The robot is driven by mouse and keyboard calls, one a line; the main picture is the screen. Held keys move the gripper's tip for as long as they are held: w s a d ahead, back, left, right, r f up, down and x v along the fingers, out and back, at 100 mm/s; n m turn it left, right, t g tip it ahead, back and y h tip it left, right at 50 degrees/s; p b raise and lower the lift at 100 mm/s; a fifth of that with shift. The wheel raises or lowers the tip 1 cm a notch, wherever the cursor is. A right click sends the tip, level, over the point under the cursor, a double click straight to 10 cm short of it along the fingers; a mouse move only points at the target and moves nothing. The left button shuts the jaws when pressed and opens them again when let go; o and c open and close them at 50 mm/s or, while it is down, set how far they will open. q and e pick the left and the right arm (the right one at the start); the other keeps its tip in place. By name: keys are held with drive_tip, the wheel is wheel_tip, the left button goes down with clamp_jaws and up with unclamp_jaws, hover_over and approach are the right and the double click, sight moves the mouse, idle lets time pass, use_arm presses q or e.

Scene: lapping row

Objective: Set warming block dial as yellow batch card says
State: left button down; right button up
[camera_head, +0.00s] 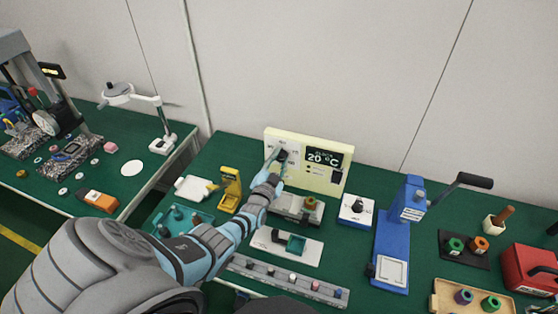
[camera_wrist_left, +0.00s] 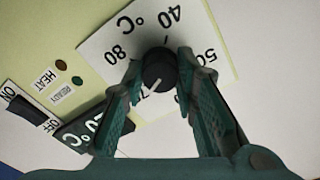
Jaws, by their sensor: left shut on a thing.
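The warming block's cream control panel (camera_head: 318,178) stands at the back of the green table, its display (camera_head: 324,159) reading 20 °C. My left gripper (camera_head: 276,163) is shut on the black dial knob (camera_wrist_left: 158,70), one finger on each side. The knob's white pointer line points to the lower left in the left wrist view, away from the printed 40. I cannot make out a yellow batch card for sure. My right gripper is not in view.
A rocker switch (camera_wrist_left: 25,112) marked ON and OFF and two small lamps for HEAT and READY sit beside the dial. A yellow stand (camera_head: 230,187) is left of the arm. A blue press (camera_head: 400,235) with a lever stands to the right.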

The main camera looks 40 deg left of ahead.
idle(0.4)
use_arm(q)
drive_tip(key=c, duration=1.3)
unclamp_jaws()
drive_tip(key=v, duration=1.2)
drive_tip(key=shift+d, duration=0.1)
drive_tip(key=shift+w, duration=0.1)
